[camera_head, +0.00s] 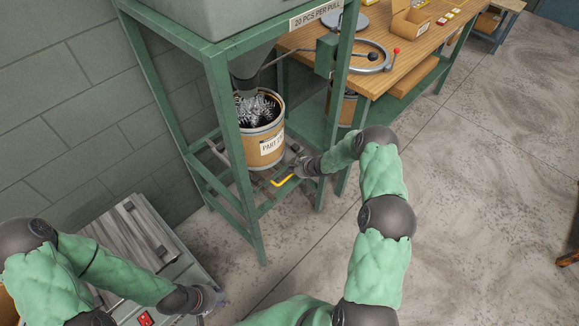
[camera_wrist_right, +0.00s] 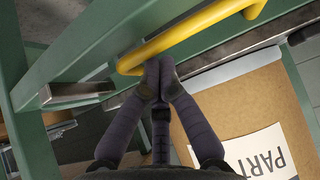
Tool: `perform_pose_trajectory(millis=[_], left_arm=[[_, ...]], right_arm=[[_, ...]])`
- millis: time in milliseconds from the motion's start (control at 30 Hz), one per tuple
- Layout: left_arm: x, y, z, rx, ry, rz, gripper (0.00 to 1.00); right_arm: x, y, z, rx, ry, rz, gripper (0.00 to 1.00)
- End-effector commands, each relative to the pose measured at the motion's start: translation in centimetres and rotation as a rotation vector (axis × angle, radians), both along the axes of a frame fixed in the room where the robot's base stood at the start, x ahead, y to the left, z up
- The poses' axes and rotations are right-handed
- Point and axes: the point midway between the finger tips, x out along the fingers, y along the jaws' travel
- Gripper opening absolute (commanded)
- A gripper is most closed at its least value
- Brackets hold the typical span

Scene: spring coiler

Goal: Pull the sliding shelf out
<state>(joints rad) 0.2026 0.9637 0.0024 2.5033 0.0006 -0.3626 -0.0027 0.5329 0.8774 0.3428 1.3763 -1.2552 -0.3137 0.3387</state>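The sliding shelf (camera_head: 262,184) sits low in the green frame, with a cardboard drum (camera_head: 266,148) of metal springs standing on it. Its yellow handle (camera_head: 283,181) is at the front edge, and the handle also crosses the right wrist view (camera_wrist_right: 195,32). My right gripper (camera_head: 301,167) is at the handle's right end in the head view. In the right wrist view its fingertips (camera_wrist_right: 159,69) are close together against the handle's lower edge; I cannot tell whether they pinch it. My left gripper (camera_head: 212,299) is low at left, away from the shelf; its fingers are unclear.
Green frame legs (camera_head: 236,160) stand around the shelf. A grey machine box (camera_head: 135,250) with a red switch is at lower left. A wooden workbench (camera_head: 400,62) with a coiling wheel is behind at right. The floor in front is open.

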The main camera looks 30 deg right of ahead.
Motion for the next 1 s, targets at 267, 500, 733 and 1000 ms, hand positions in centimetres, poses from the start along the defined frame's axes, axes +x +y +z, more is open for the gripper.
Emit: perform_pose_trajectory(millis=[267,500,733,1000], left_arm=[[0.0,0.0,1.3,0.0,0.0,0.0,0.4],[0.0,0.0,2.8,0.0,0.0,0.0,0.4],[0.0,0.0,4.2,0.0,0.0,0.0,0.4],[0.0,0.0,5.5,0.0,0.0,0.0,0.4]], right_arm=[[-7.1,-2.5,-0.2,0.004,0.015,-0.008,0.0],[-13.5,-4.7,-0.2,0.005,0.017,-0.008,0.0],[-19.5,-6.8,-0.2,0.004,0.014,-0.007,0.0],[-25.7,-9.1,-0.2,0.004,0.012,-0.007,0.0]])
